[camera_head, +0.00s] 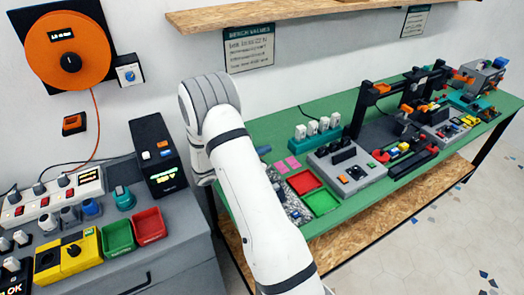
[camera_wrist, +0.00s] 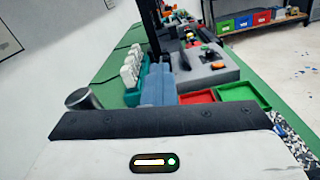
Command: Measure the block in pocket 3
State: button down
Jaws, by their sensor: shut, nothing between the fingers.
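My gripper is not visible in the head view, where my white arm reaches over the left end of the green bench (camera_head: 262,132); in the wrist view no fingers can be made out. A teal holder (camera_head: 318,137) with several white pieces (camera_head: 312,128) stands at the bench's back; it also shows in the wrist view (camera_wrist: 133,95). A grey unit (camera_head: 350,185) with black upright parts is in front of it. Small coloured blocks (camera_head: 403,147) lie further right under a black gantry frame (camera_head: 367,105). I cannot tell which place is pocket 3 or see its block clearly.
A red tray (camera_head: 305,182) and a green tray (camera_head: 321,202) lie near the bench's front edge. A grey cabinet (camera_head: 165,245) with more trays and devices stands at left. A wooden shelf (camera_head: 260,12) hangs above. Floor is free at right.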

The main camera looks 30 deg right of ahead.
jog(key=c, duration=2.2)
grip_release()
jog(key=c, duration=1.5)
grip_release()
jog(key=shift+o, duration=0.2)
jog(key=shift+a, duration=0.1)
jog(key=a+b, duration=0.3)
jog(key=a, duration=0.4)
jog(key=shift+s+a, duration=0.15)
jog(key=shift+a, duration=0.2)
